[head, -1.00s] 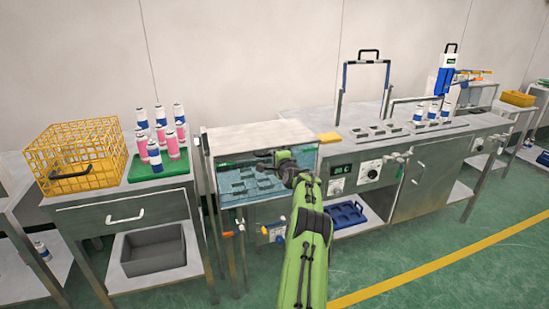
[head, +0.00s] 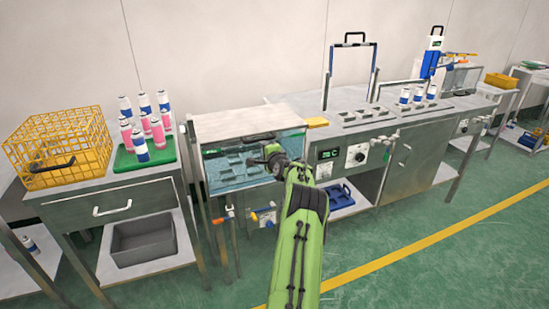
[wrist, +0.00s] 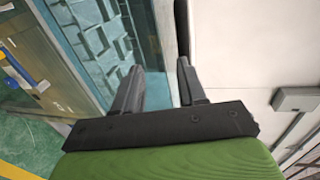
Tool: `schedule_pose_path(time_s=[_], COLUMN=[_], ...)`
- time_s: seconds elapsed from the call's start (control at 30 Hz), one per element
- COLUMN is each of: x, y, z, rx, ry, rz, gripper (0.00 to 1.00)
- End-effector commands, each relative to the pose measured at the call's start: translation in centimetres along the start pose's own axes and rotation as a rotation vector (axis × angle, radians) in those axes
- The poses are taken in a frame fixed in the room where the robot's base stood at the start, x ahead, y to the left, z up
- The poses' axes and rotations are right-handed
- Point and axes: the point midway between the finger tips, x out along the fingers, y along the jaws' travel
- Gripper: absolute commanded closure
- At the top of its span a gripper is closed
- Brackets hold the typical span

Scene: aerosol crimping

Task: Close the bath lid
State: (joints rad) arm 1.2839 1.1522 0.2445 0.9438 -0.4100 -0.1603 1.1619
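The bath (head: 240,172) is a metal-framed tank with a see-through front; bluish water and grey block-like holders show inside. A pale flat panel (head: 235,122), which looks like its lid, lies across the top; its exact angle is hard to tell. My gripper (head: 264,156) is at the right part of the bath front and hides some of it. In the wrist view my gripper (wrist: 160,85) has its two dark fingers apart, with no object clearly held between them. The bath interior (wrist: 95,40) lies to the left there, and a dark bar (wrist: 181,28) runs beyond the right finger.
A cabinet (head: 115,195) with a yellow wire basket (head: 60,145) and several cans on a green tray (head: 140,160) stands left of the bath. A bench (head: 335,125) with a control panel stands right. Green floor (head: 400,265) in front is clear.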

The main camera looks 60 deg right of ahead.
Motion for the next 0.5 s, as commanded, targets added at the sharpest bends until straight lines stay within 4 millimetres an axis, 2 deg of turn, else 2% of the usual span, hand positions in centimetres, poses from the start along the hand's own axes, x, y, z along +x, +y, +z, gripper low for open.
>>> schedule_pose_path(time_s=[0.27,0.5], x=[-5.1,-10.6], y=[-0.6,-0.8], z=[-0.1,-0.1], rx=[-0.002,-0.003], ry=[0.005,0.005], rz=[-0.012,-0.02], gripper=[0.6,0.6])
